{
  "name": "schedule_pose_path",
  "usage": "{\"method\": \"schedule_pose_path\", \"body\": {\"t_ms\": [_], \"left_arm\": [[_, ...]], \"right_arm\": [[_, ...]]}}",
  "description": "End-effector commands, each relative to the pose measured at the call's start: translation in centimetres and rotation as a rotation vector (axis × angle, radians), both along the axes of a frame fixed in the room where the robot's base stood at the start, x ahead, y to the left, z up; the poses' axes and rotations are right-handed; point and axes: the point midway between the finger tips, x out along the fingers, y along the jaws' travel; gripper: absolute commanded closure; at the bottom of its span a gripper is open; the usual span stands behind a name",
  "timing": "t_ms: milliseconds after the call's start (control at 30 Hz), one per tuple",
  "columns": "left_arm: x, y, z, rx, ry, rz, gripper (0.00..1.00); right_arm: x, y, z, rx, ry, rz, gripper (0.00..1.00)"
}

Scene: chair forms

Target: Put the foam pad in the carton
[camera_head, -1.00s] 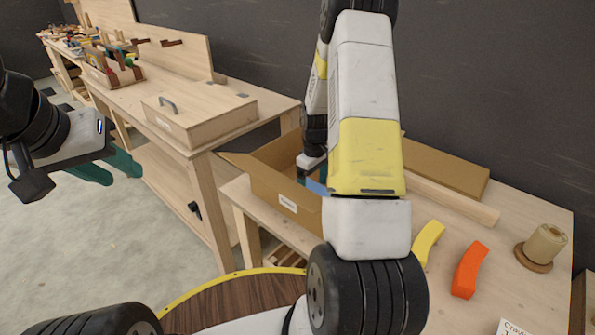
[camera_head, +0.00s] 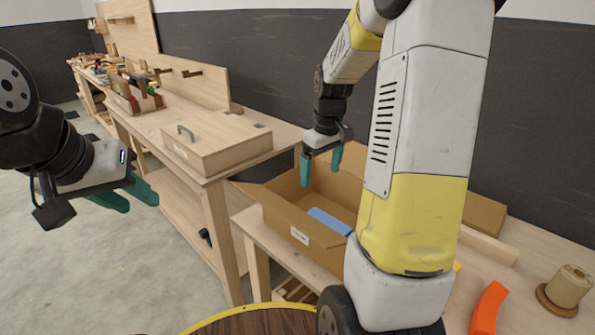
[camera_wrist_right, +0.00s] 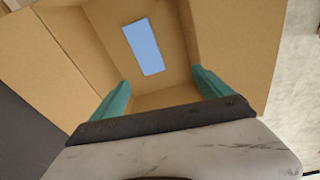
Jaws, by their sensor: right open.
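The blue foam pad (camera_head: 329,221) lies inside the open cardboard carton (camera_head: 281,213), which stands on the near workbench. In the right wrist view the pad (camera_wrist_right: 143,47) rests flat on the carton's floor, apart from the fingers. My right gripper (camera_head: 321,168) is open and empty above the carton, its teal fingers pointing down; the right wrist view shows both fingers (camera_wrist_right: 160,95) spread with nothing between them. My left gripper (camera_head: 140,197) is at the far left, away from the carton, over the floor. Its teal fingers look apart and empty.
A lidded wooden box (camera_head: 217,147) stands on the bench behind. An orange curved piece (camera_head: 489,308) and a spool (camera_head: 567,287) lie at the right of the near bench. A wooden bar (camera_head: 487,244) lies behind my right arm.

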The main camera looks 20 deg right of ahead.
Motion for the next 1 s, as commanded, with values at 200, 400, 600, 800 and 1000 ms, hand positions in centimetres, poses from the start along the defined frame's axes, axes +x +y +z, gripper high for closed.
{"method": "schedule_pose_path", "body": {"t_ms": [200,400,600,800,1000], "left_arm": [[0.0,0.0,0.0,0.0,0.0,0.0,0.64],[0.0,0.0,0.0,0.0,0.0,0.0,0.64],[0.0,0.0,0.0,0.0,0.0,0.0,0.64],[0.0,0.0,0.0,0.0,0.0,0.0,0.64],[0.0,0.0,0.0,0.0,0.0,0.0,0.64]], "right_arm": [[-6.9,4.6,8.3,0.079,-0.162,-0.133,0.11],[-13.9,7.9,12.1,0.179,-0.284,-0.245,0.11],[-18.7,9.8,13.0,0.261,-0.357,-0.317,0.11],[-20.1,10.3,12.9,0.29,-0.376,-0.344,0.11],[-20.1,10.3,12.9,0.291,-0.376,-0.344,0.11]]}}
